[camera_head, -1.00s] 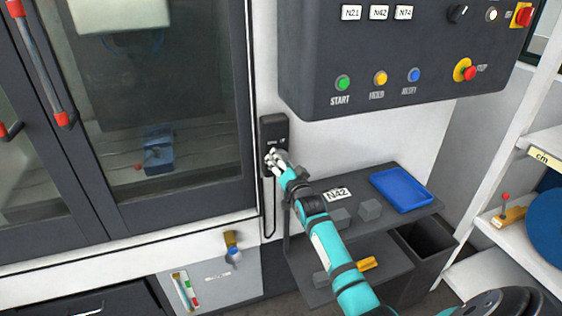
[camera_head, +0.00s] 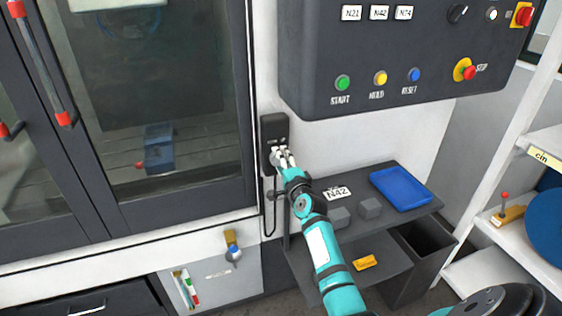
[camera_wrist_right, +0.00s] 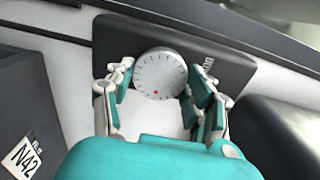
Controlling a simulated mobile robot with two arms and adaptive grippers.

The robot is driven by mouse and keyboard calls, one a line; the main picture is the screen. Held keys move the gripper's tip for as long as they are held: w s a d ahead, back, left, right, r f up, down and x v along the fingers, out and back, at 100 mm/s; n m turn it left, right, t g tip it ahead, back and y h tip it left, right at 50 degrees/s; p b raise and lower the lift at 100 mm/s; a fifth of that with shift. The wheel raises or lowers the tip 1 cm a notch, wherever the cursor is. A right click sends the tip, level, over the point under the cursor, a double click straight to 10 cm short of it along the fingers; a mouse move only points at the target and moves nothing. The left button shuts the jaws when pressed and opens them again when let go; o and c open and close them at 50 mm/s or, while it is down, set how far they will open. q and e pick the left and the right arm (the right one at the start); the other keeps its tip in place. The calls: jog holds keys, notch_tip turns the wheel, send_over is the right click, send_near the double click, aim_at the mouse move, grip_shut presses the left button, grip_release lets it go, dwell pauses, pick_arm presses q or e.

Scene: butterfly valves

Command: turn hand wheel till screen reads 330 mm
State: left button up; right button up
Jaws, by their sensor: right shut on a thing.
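The hand wheel (camera_wrist_right: 160,73) is a pale round dial with tick marks and a red dot. It sits on a dark handheld box (camera_head: 273,129) on the wall beside the machine door. My right gripper (camera_head: 281,156) is shut on the wheel. In the head view the fingers mostly hide the wheel. No screen with a legible millimetre reading shows. My left gripper is not in view.
A control panel (camera_head: 400,60) with coloured buttons overhangs on the right. A blue vise (camera_head: 159,148) stands behind the door glass.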

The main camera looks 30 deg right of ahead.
jog(key=shift+m, duration=0.9)
jog(key=o, duration=1.2)
jog(key=v, duration=1.2)
